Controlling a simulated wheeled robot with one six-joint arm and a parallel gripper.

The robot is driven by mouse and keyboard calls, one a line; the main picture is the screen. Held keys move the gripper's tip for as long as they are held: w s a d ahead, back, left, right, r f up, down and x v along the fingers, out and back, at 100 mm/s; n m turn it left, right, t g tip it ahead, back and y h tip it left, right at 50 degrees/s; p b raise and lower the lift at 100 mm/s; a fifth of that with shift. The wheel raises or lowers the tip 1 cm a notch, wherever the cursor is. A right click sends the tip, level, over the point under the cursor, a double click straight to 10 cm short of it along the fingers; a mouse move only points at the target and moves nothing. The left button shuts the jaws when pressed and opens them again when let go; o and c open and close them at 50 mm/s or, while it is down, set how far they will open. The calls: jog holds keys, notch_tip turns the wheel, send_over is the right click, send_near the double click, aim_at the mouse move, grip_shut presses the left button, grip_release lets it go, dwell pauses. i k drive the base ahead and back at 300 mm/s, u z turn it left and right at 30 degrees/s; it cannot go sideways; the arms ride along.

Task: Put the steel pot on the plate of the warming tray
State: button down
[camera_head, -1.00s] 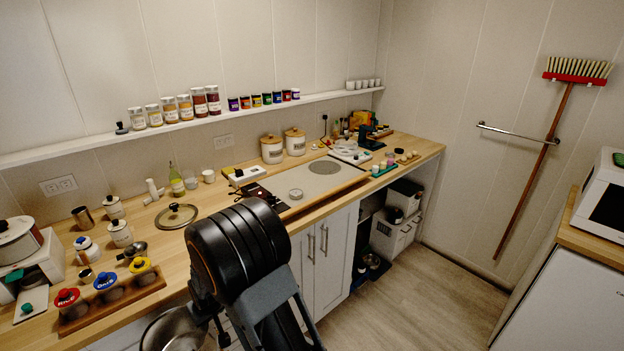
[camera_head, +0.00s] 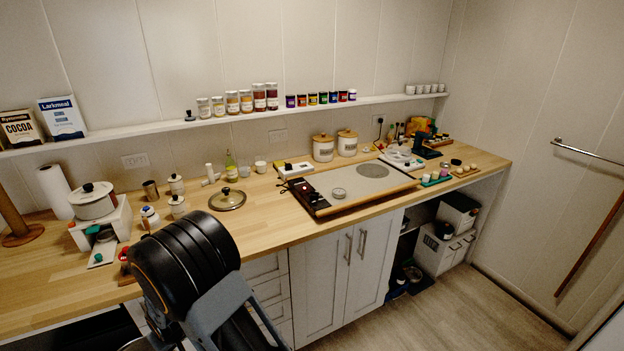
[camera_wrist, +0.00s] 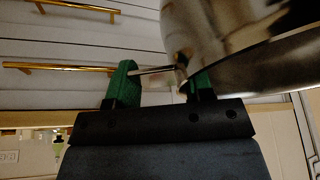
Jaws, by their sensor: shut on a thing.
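The steel pot (camera_wrist: 235,40) fills the upper right of the wrist view, shiny and close. My gripper (camera_wrist: 160,80) has its green fingertips shut on the pot's thin handle (camera_wrist: 150,70). In the head view my arm hides the gripper and nearly all of the pot, low in front of the counter. The warming tray (camera_head: 318,180) lies on the counter right of the middle, with a pale top and dark control strip at its left. Its round grey plate (camera_head: 372,171) is bare.
A glass lid (camera_head: 227,199) lies on the counter left of the tray. Two lidded canisters (camera_head: 323,148) stand behind the tray. A white pot (camera_head: 92,201) on a stand is at the far left. Drawers and cupboard doors (camera_head: 347,262) front the counter; the floor at right is clear.

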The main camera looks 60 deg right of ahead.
aim_at(370, 174)
jog(key=u, duration=1.35)
jog(key=k, duration=1.8)
jog(key=z, duration=2.2)
